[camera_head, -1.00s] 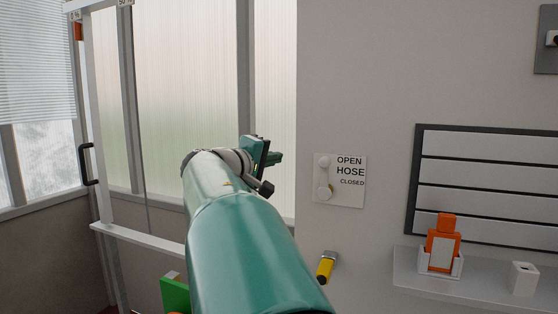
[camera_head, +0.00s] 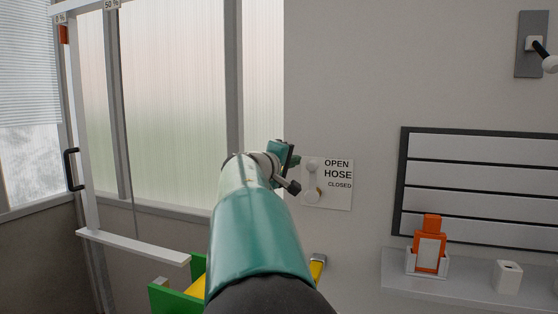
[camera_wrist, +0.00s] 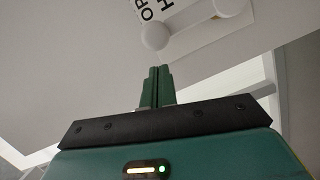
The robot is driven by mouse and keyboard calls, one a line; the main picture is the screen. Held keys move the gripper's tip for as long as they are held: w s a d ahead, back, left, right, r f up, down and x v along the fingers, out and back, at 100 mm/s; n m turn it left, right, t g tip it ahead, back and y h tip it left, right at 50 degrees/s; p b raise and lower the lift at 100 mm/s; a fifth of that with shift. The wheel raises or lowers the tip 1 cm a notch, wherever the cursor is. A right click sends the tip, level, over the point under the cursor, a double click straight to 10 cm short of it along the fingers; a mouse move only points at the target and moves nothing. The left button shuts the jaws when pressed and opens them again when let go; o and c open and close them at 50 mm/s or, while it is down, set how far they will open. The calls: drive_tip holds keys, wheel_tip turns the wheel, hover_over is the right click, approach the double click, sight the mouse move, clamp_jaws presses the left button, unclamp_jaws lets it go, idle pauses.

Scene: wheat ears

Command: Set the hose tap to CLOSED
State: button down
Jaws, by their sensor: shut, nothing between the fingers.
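The hose tap is a white lever (camera_head: 311,179) on a white wall plate (camera_head: 341,198) lettered OPEN, HOSE and CLOSED. In the head view the lever stands upright, with one round knob at the top beside OPEN and another lower, near CLOSED. My gripper (camera_head: 296,160) is just left of the plate, partly hidden by my arm. In the wrist view my gripper (camera_wrist: 158,72) is shut and empty, with its fingertips pointing at the tap's near round knob (camera_wrist: 155,36). The two look close, but I cannot tell whether they touch.
A yellow hose end (camera_head: 318,265) sticks out below the plate. A shelf (camera_head: 450,290) on the right holds an orange bottle (camera_head: 430,250) and a white box (camera_head: 507,277). A black-framed slatted panel (camera_head: 480,180) hangs above it. A green-edged crate (camera_head: 165,300) stands lower left.

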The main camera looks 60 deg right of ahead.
drive_tip(key=shift+s+d+f, duration=0.2)
drive_tip(key=shift+s+d, duration=0.05)
drive_tip(key=shift+s, duration=0.45)
